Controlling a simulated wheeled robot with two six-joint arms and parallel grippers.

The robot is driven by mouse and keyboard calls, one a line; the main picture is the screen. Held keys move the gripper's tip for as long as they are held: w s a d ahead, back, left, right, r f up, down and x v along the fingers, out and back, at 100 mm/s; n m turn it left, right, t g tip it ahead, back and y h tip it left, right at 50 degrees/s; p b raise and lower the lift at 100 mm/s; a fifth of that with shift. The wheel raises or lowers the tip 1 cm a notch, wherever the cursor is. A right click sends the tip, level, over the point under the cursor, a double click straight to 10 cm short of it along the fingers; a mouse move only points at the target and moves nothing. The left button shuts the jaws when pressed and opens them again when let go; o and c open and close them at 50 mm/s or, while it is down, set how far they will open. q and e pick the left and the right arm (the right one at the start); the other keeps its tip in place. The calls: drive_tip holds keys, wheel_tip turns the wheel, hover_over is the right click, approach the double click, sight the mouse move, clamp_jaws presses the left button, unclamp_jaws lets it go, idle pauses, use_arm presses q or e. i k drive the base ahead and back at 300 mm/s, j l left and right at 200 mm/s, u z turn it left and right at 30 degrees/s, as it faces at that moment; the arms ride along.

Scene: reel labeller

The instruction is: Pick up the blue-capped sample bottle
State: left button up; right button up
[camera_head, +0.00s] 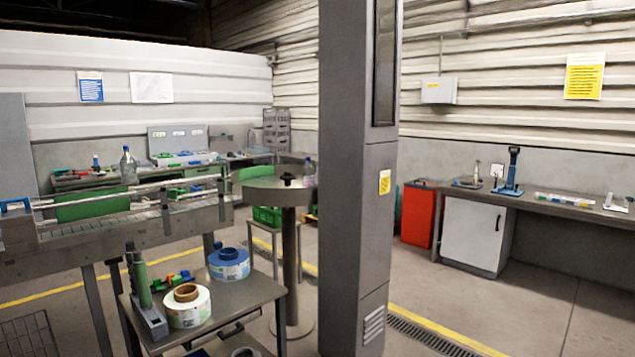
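A second clear bottle (309,174) with a bluish cap shows at the right side of the round grey turntable (258,192), partly cut off by the grey column. I cannot tell for sure which of them is the sample bottle. Neither of my grippers is in view.
A grey cart (244,292) in front carries a white label reel (187,306), a blue reel (229,264) and a green-handled tool (143,285). A grey column (352,200) blocks the middle. A red bin (419,214) stands by the right workbench (570,208). Floor at the right is clear.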

sight(308, 177)
drive_tip(key=i+l, duration=0.2)
drive_tip(key=i, duration=0.3)
drive_tip(key=i+l, duration=0.2)
drive_tip(key=i, duration=0.3)
drive_tip(key=k+z, duration=0.05)
